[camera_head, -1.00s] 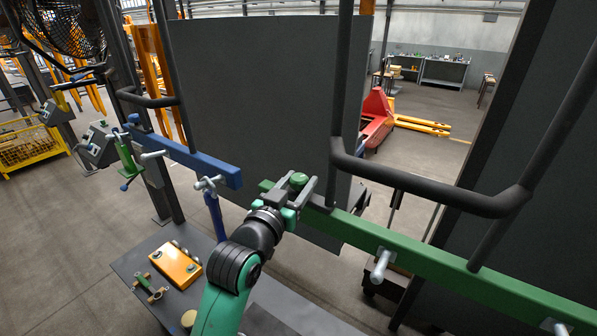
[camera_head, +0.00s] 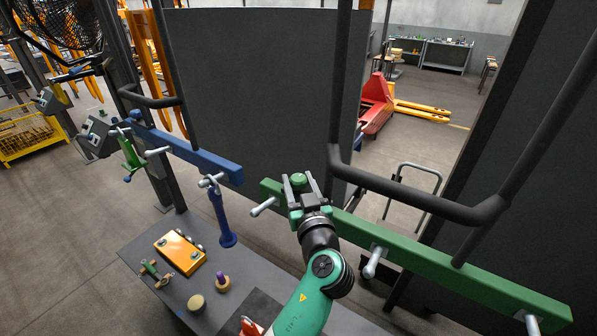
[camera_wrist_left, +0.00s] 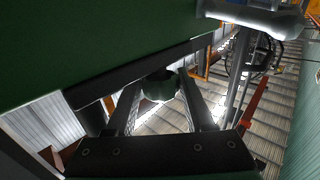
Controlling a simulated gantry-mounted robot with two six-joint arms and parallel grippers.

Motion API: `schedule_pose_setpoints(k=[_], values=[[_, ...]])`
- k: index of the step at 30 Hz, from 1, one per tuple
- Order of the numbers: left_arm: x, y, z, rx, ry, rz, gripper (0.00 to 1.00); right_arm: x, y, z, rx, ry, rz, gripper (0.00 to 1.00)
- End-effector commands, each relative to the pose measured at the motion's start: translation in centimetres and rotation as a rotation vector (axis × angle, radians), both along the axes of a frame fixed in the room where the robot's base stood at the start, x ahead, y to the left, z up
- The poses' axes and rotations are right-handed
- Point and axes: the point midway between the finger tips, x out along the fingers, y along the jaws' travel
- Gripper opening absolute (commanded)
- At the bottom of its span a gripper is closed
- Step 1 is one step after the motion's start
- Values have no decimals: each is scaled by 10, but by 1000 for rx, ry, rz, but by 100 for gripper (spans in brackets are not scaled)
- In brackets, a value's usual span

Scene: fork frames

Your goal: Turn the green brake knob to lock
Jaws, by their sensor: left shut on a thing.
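The round green knob (camera_head: 299,180) stands near the left end of the green beam (camera_head: 430,260), in the middle of the head view. My left gripper (camera_head: 299,184) reaches up to it from below right, with one finger on each side, and is shut on it. In the left wrist view, a dark green round knob (camera_wrist_left: 159,86) sits between the two finger tips. Its marks, if any, cannot be made out. My right gripper is in neither view.
A black bent handle bar (camera_head: 415,190) rises behind the green beam. A light grey lever (camera_head: 264,206) juts out left of the gripper. A blue beam (camera_head: 190,150) is at the left. A grey bench (camera_head: 150,235) below holds an orange box (camera_head: 180,252) and small parts.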

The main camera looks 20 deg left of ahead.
Motion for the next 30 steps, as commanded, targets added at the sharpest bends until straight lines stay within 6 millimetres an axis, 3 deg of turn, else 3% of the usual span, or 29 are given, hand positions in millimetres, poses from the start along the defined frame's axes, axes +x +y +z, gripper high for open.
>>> schedule_pose_setpoints(k=[14, 15, 19, 30], values=[[0, 2, -5, -4, 7, 13, 0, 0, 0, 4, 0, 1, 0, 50], [0, 2, -6, -4, 7, 13, 59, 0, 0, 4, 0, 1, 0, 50], [0, 2, -4, -4, 5, 13, 82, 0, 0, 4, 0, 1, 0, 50], [1, 0, -4, -4, -1, -2, 82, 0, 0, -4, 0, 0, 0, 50]])
